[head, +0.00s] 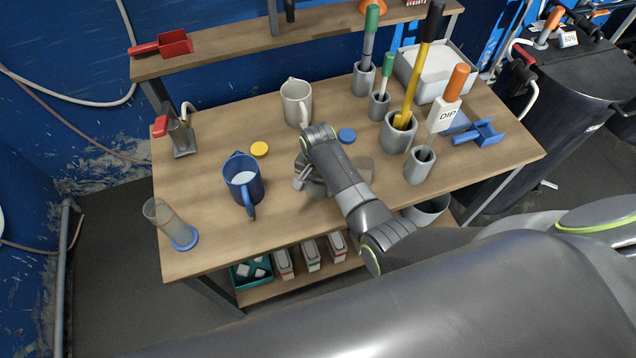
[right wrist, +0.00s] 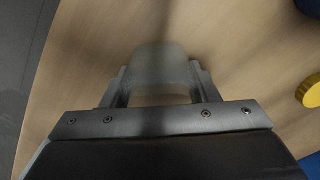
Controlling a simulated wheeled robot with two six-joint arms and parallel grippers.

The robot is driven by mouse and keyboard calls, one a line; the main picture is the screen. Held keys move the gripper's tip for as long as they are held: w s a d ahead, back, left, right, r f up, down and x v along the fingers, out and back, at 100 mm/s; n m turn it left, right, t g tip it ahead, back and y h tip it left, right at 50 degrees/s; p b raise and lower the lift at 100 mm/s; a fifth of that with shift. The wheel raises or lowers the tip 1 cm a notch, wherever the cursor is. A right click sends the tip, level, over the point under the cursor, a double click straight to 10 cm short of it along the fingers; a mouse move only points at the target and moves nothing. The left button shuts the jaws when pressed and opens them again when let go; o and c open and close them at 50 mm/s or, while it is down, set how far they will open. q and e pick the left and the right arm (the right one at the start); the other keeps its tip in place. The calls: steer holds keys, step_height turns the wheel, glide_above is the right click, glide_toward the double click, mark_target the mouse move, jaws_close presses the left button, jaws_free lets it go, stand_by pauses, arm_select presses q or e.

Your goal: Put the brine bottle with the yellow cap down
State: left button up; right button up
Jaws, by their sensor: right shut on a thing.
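My right gripper (head: 304,180) is over the middle of the table, low near its top. In the right wrist view the right gripper (right wrist: 158,88) is shut on a pale, translucent, rounded thing (right wrist: 158,65), seemingly the brine bottle. No yellow cap shows on it, and its base is hidden, so I cannot tell whether it touches the table. In the head view my arm and gripper mostly hide it. A yellow disc (head: 259,149) lies flat on the wooden table (head: 215,105); it also shows in the right wrist view (right wrist: 311,91). My left gripper is not in view.
A blue jug (head: 241,182) stands left of the gripper, a pale jug (head: 296,103) behind it. A blue disc (head: 347,135) lies behind the arm. Grey holders (head: 398,135) with tools crowd the right. A clear cylinder (head: 168,222) stands at the front left. The front-middle tabletop is clear.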

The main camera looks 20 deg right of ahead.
steer(key=o, duration=0.7)
steer(key=shift+f, duration=0.15)
steer(key=o, duration=0.4)
steer(key=shift+r, duration=0.25)
step_height(320, 180, up, 12)
steer(key=shift+f, duration=0.1)
